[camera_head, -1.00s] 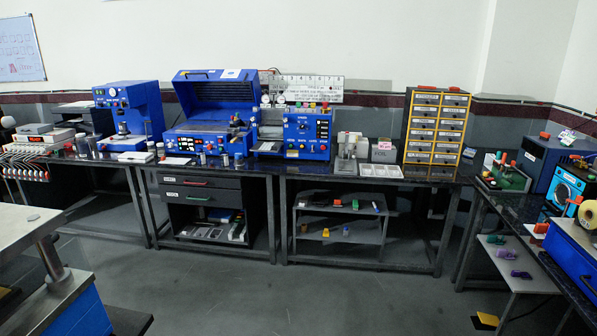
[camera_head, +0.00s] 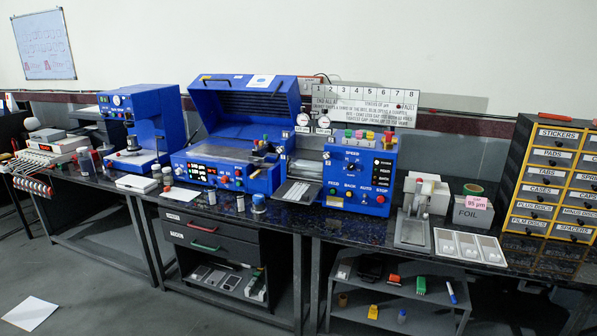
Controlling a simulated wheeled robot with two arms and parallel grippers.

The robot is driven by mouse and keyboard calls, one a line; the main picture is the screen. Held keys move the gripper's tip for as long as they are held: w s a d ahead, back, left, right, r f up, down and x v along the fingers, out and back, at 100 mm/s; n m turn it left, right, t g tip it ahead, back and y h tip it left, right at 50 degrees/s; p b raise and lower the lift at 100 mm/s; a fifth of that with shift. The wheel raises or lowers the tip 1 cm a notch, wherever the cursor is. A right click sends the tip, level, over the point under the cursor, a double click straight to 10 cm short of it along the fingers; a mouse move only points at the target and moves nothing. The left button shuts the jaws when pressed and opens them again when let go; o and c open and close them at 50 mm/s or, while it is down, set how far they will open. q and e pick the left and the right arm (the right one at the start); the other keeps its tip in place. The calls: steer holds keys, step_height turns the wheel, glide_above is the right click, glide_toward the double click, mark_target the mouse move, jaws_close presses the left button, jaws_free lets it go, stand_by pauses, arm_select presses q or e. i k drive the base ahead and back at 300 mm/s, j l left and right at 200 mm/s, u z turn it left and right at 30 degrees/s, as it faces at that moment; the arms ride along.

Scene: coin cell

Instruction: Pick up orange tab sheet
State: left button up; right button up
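I cannot make out an orange tab sheet in the head view. A yellow-framed drawer cabinet (camera_head: 519,150) stands at the right end of the bench, cut off by the picture edge. One of its shut black drawers is labelled TABS (camera_head: 548,173); its contents are hidden. Neither of my grippers is in view.
The dark bench top (camera_head: 290,217) carries several blue machines, including one with a raised hood (camera_head: 245,100). A white tray (camera_head: 468,246) and a grey FOIL box (camera_head: 472,215) stand left of the cabinet. A white sheet (camera_head: 30,313) lies on the floor.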

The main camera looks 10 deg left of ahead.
mark_target(174, 192)
steer(key=i+j+u, duration=0.15)
steer(key=i+u, duration=0.75)
steer(key=i+l+u, duration=0.1)
steer(key=i+u, duration=0.3)
steer(key=i+j+u, duration=0.2)
steer(key=i, duration=0.75)
steer(key=l, duration=0.1)
